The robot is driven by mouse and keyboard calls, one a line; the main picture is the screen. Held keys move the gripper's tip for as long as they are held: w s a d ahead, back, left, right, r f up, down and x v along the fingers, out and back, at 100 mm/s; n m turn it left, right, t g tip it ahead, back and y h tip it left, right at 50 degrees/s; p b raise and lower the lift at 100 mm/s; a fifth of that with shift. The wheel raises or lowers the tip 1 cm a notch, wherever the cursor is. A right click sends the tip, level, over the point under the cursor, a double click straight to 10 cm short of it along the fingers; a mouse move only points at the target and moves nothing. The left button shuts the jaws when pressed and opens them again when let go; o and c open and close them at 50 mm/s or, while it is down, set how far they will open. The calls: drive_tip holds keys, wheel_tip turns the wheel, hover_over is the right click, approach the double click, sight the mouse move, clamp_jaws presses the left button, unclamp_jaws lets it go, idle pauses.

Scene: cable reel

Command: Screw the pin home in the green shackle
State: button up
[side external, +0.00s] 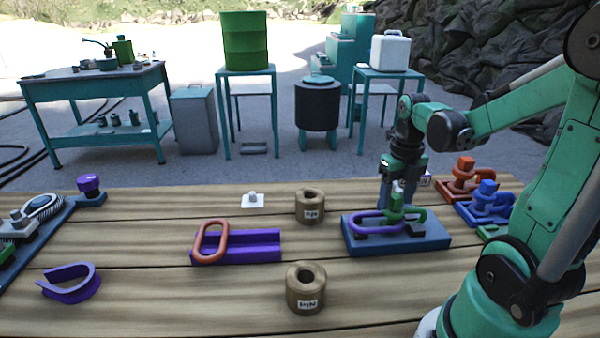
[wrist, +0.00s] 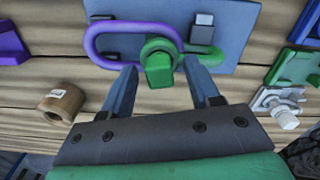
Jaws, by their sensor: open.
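The green shackle (side external: 418,218) lies on a blue base plate (side external: 436,240), linked with a purple oval ring (side external: 362,226). In the wrist view the shackle (wrist: 205,52) is partly hidden behind the green pin head (wrist: 158,70). The pin head stands up towards my gripper (wrist: 160,66). My gripper is open, with one blue-grey finger on each side of the pin head and a gap visible on both sides. In the side view my gripper (side external: 399,192) points down over the shackle. How deep the pin sits is hidden.
An orange shackle (side external: 464,180) and a blue shackle (side external: 487,200) stand on blocks at the right. Two brown cylinders (side external: 310,206) and a purple channel with an orange ring (side external: 210,242) lie to the left.

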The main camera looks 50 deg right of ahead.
drive_tip(key=shift+r, duration=2.25)
drive_tip(key=n, duration=1.3)
drive_tip(key=shift+n, duration=0.4)
drive_tip(key=n, duration=0.4)
